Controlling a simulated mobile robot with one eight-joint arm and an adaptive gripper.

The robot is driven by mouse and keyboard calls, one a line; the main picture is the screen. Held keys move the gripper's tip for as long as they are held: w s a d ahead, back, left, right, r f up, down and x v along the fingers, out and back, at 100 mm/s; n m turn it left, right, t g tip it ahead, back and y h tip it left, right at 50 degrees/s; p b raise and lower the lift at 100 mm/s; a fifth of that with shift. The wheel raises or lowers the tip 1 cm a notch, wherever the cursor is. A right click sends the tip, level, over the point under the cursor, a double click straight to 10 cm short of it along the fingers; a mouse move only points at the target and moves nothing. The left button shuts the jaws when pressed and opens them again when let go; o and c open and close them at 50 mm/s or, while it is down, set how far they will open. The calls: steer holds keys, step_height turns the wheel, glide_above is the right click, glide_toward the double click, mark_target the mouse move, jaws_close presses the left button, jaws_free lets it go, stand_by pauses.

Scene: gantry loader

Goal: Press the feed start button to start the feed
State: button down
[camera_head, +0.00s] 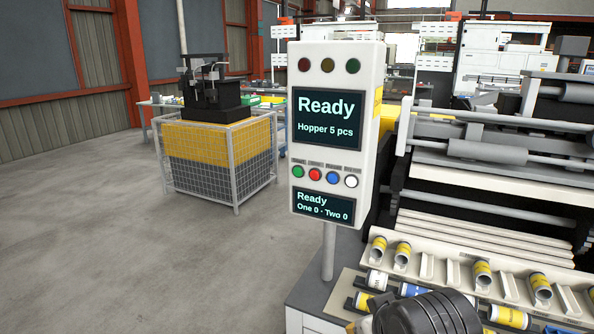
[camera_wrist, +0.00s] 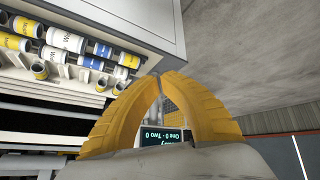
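The white control box (camera_head: 375,120) stands on a post in the head view. Its row holds a green button (camera_head: 298,172), a red button (camera_head: 315,174), a blue button (camera_head: 333,178) and a white button (camera_head: 351,181). Their labels are too small to read, so I cannot tell which is feed start. The upper screen (camera_head: 328,118) reads "Ready, Hopper 5 pcs"; the lower screen (camera_head: 322,206) reads "Ready, One 0 · Two 0". My gripper's yellow fingers (camera_wrist: 161,77) meet at their tips, holding nothing visible. The lower screen shows upside down behind them. My gripper is apart from the buttons.
Three dim lamps (camera_head: 327,65) top the box. A rack (camera_head: 430,268) with several labelled cylinders lies to the right, before a roller machine (camera_head: 500,150). A mesh cage (camera_head: 215,160) stands behind left. The floor (camera_head: 130,250) at left is clear.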

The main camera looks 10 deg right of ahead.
steer(key=w+d+r+n+t+h+p, duration=0.15)
steer(key=w+r+n+p, duration=0.25)
steer(key=w+r+n, duration=0.45)
steer(key=n+t+p, duration=0.6)
steer(key=n+p, duration=0.2)
steer(key=n, duration=0.3)
glide_toward(298, 172)
step_height(298, 172, down, 2)
steer(key=s, duration=0.3)
steer(key=w+a+n+t+y+p, duration=0.1)
steer(key=w+a+n+y+p, duration=0.1)
steer(key=a+n, duration=0.5)
steer(key=shift+w+f+n+t, duration=0.2)
steer(key=shift+w+n+t, duration=0.2)
steer(key=shift+w, duration=0.3)
steer(key=shift+p, duration=0.3)
steer(key=w+d, duration=0.5)
steer(key=w, duration=0.2)
steer(key=shift+p, duration=0.4)
steer(key=shift+w+d, duration=0.1)
steer(key=shift+d, duration=0.05)
